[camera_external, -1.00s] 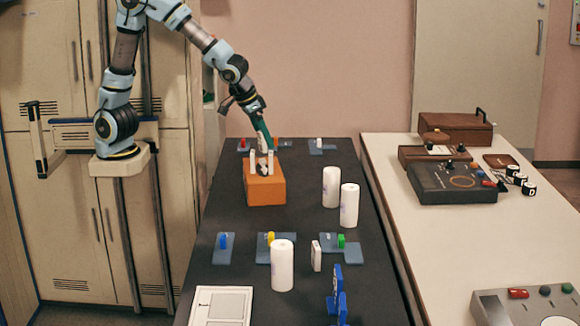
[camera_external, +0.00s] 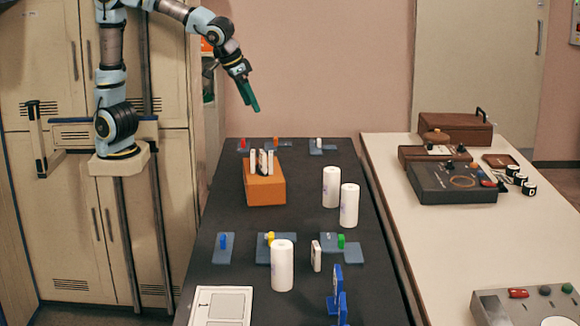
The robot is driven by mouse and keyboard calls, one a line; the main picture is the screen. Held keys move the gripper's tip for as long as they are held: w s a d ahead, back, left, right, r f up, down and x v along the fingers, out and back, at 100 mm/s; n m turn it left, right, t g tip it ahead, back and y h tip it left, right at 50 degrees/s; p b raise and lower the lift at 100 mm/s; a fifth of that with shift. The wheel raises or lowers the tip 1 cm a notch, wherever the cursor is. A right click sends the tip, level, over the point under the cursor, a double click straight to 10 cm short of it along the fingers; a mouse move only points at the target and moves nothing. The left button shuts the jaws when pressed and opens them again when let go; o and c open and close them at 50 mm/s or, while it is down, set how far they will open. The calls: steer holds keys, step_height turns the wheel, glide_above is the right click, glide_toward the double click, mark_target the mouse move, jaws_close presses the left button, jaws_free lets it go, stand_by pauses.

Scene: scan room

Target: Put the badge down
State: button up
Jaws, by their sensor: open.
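My gripper (camera_external: 253,103) is open, with its green fingers raised above the far part of the dark table. Nothing shows between the fingers. Below it, apart from it, an orange block (camera_external: 265,190) stands on the table. A small white upright piece (camera_external: 316,256) stands nearer the front.
White cylinders (camera_external: 282,265) stand on the dark table (camera_external: 300,220), two of them at its right side. Blue plates with coloured knobs (camera_external: 223,247) lie in rows. A blue stand (camera_external: 338,295) and a white panel (camera_external: 221,306) are in front. A light table at right holds boxes.

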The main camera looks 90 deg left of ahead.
steer(key=s+f+m+g+h, duration=0.1)
steer(key=s+f+m, duration=0.2)
steer(key=s+f, duration=0.3)
steer(key=s+f+m+g+h, duration=0.1)
steer(key=s+f+m, duration=0.1)
steer(key=s+f, duration=0.4)
step_height(320, 180, down, 6)
steer(key=shift+s+r+m+g, duration=0.2)
steer(key=shift+r+m+g, duration=0.1)
steer(key=shift+m, duration=0.1)
steer(key=shift+a+r, duration=0.1)
steer(key=shift+r+p, duration=0.8)
steer(key=shift+p, duration=0.1)
stand_by(2.0)
